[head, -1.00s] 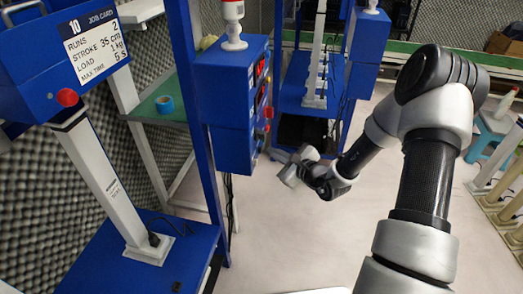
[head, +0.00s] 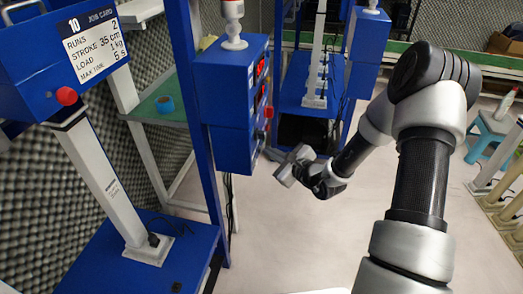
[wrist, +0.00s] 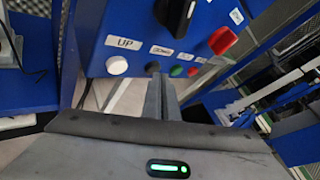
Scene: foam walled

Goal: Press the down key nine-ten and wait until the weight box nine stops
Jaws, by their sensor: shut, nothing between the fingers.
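The blue control box (head: 232,110) hangs on a blue post left of centre in the head view. Its panel fills the top of the wrist view, with a white button (wrist: 117,65) under an UP label. To its right is a smaller label (wrist: 161,50), partly readable as DOWN, above a dark button (wrist: 152,66). My gripper (wrist: 161,82) is shut and empty, its fingertips in front of the panel's lower edge, close to the dark button and partly covering it. Contact cannot be told. In the head view my gripper (head: 270,153) is beside the box's lower right side. I cannot identify weight box nine.
Green (wrist: 176,71) and red (wrist: 193,71) buttons sit right of the fingertips, with a larger red knob (wrist: 222,41) above. A job card (head: 92,38) marked 10 is on the blue housing at left. The floor (head: 290,235) below is clear.

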